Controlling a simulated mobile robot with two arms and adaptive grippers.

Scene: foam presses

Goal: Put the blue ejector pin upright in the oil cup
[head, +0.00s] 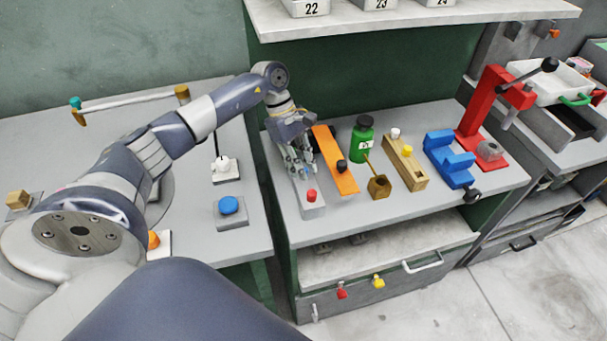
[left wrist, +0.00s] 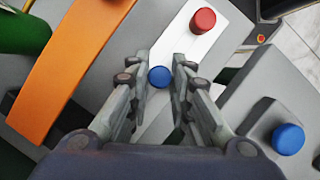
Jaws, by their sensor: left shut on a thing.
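My left gripper (head: 303,170) is over the near left part of the workbench, pointing down. In the left wrist view its two fingers are closed around the round head of the blue ejector pin (left wrist: 160,76). The pin is at a pale block (left wrist: 182,52), which also carries a red knob (left wrist: 203,20); the same block shows in the head view (head: 313,208). I cannot tell whether the pin is still seated in the block. A small brass-brown cup (head: 379,188) with a thin stick leaning out, apparently the oil cup, stands to the right of the orange strip. My right gripper is out of view.
An orange strip (head: 336,160) lies right beside the gripper. A blue vise (head: 449,160) and red press (head: 495,105) are farther right. A blue button (head: 228,205) is on the left table.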

